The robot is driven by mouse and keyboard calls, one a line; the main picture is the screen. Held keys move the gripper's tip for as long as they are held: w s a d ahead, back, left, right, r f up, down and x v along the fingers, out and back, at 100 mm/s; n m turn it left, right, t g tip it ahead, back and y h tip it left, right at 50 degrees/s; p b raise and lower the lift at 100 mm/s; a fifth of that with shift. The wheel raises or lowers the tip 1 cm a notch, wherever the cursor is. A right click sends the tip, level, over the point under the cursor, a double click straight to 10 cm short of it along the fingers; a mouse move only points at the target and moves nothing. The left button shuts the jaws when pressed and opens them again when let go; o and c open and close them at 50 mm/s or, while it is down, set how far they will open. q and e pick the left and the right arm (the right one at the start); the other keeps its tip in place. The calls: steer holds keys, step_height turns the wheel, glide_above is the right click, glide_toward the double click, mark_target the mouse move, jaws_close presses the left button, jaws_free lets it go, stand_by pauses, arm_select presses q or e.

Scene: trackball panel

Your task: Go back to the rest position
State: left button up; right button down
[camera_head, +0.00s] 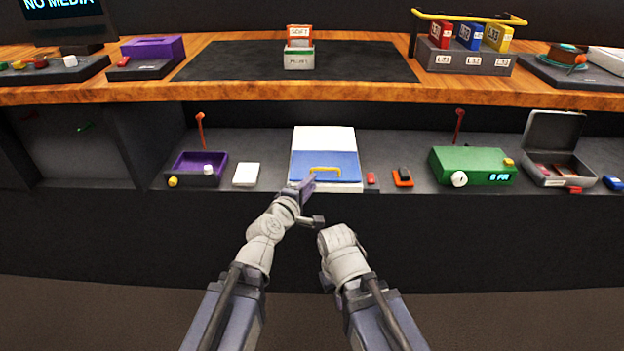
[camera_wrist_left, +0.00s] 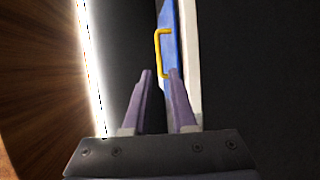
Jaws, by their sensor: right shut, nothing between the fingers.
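My left gripper (camera_head: 306,184) is at the front left edge of a blue-and-white box (camera_head: 325,145) with a yellow handle (camera_head: 324,170). In the left wrist view its two purple fingers (camera_wrist_left: 160,73) are apart with nothing between them. The handle (camera_wrist_left: 160,52) shows beyond the fingertips, not between them. My right gripper (camera_head: 338,238) is lower, in front of the lower shelf and right of my left wrist. It is shut and empty, and its fingers are mostly hidden by its wrist.
The lower shelf (camera_head: 265,150) holds a purple tray (camera_head: 200,165), a white block (camera_head: 246,174), a green radio (camera_head: 472,166) and an open grey case (camera_head: 556,150). The wooden counter (camera_head: 140,92) runs above. The floor space in front is clear.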

arm_select(q)
steer(key=shift+s+a, duration=0.1)
steer(key=shift+s, duration=0.15)
steer(key=s+a+f+m+g+y, duration=0.1)
steer(key=s+a+f+m+g, duration=0.1)
steer(key=s+f+m+g, duration=0.25)
steer(key=s+a+f+m+g+y, duration=0.1)
steer(key=s+a+f+m+g, duration=0.15)
steer(key=f+m, duration=0.4)
steer(key=s+a+f+m+g+y, duration=0.35)
steer(key=s+a+f+g, duration=0.35)
steer(key=s+a, duration=0.35)
steer(key=s+d+r+m+y+p, duration=0.1)
steer(key=s+d+r+m+p, duration=0.15)
steer(key=d, duration=0.35)
steer(key=s+d+r+m+y+p, duration=0.1)
steer(key=s+d+r+p, duration=0.15)
steer(key=d, duration=0.25)
step_height(320, 180, up, 37)
steer(key=p, duration=3.6)
steer(key=shift+g+p, duration=0.35)
steer(key=shift+g, duration=0.05)
